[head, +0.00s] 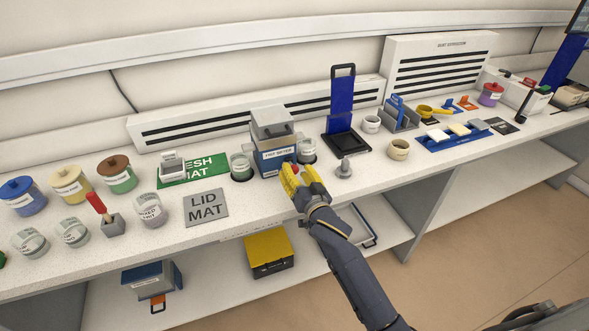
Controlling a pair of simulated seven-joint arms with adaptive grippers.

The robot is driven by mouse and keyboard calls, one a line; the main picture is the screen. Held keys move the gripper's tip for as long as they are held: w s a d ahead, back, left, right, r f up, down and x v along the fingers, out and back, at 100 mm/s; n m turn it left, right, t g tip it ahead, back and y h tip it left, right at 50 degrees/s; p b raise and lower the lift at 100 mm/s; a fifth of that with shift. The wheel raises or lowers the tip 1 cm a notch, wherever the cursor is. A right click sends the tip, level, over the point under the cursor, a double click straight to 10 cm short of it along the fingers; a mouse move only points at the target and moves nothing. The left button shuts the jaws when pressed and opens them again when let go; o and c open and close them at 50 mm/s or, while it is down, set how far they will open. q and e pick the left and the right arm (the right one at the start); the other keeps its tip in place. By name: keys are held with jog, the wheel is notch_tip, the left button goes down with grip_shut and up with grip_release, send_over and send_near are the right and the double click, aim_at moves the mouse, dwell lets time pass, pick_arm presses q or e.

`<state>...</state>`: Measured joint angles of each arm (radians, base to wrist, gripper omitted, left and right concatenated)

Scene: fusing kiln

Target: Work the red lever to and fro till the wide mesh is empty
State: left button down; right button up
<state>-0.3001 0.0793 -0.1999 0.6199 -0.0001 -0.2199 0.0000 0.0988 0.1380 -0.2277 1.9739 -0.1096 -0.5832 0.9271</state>
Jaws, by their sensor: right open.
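The sifter (278,162) stands on the counter, with a blue, labelled front and a grey hopper-like top (272,122). A small red knob (294,168), which looks like the end of the red lever, shows low at its right front. My right gripper (303,178) has yellow fingers and is open at the knob; I cannot tell whether they touch it. The rest of the lever is hidden. No mesh can be made out inside the sifter, so its contents cannot be seen. My left gripper is not in view.
Glass jars (241,167) and (306,151) flank the sifter. Lidded jars (72,184) line the left.

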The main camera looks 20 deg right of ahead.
jog(key=shift+w, duration=0.7)
jog(key=shift+o, duration=0.2)
jog(key=c, duration=1.1)
grip_shut()
jog(key=shift+r, duration=0.15)
